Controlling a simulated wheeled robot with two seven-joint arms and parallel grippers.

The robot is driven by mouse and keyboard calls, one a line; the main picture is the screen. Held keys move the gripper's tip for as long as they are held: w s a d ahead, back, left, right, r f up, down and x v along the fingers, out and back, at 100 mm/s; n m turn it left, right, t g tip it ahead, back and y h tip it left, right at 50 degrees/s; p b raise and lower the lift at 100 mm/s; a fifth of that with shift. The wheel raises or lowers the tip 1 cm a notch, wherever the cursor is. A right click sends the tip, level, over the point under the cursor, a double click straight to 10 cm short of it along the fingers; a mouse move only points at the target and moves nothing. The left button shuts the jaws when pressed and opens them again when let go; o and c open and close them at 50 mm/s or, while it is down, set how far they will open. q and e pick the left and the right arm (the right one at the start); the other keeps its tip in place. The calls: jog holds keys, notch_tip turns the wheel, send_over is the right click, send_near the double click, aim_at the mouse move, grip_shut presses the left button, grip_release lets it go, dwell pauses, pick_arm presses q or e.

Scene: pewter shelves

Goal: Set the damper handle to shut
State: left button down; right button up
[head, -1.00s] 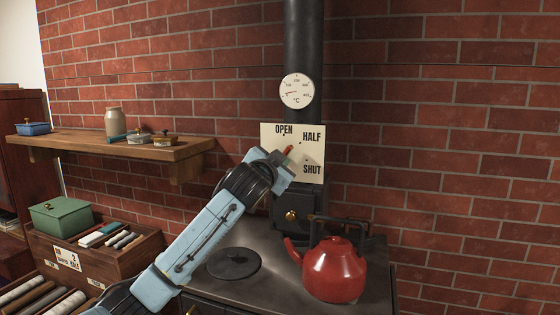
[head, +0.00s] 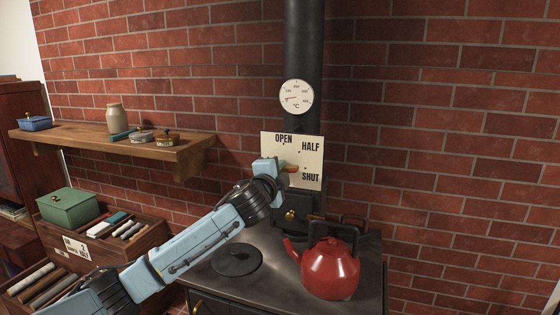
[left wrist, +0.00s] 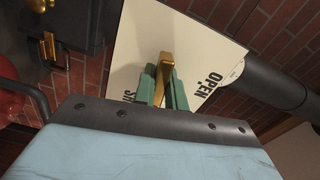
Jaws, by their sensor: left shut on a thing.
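The damper plate (head: 314,160) is a cream card on the black stove pipe, lettered OPEN at top, HALF at upper right and SHUT at lower right. My left gripper (head: 284,167) is in front of the plate's left part and hides the handle's pivot. In the left wrist view, my green fingers (left wrist: 162,88) are shut on the handle's brass-coloured bar (left wrist: 164,68). Whether it lines up exactly with a mark is hard to tell.
A red kettle (head: 331,270) stands on the stove top (head: 275,280), right of my arm. A round lid (head: 236,260) lies on the stove behind my forearm. A wooden shelf (head: 170,155) with small containers is at left. A dial gauge (head: 297,97) is above the plate.

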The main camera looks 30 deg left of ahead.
pick_arm(q)
jog(key=shift+m+p, duration=0.7)
jog(key=shift+m, duration=0.2)
jog(key=c, duration=1.4)
grip_release()
jog(key=shift+c, duration=0.2)
jog(key=b+v, duration=0.3)
jog(key=v, duration=1)
jog(key=shift+s, duration=0.2)
jog(key=shift+f, duration=0.1)
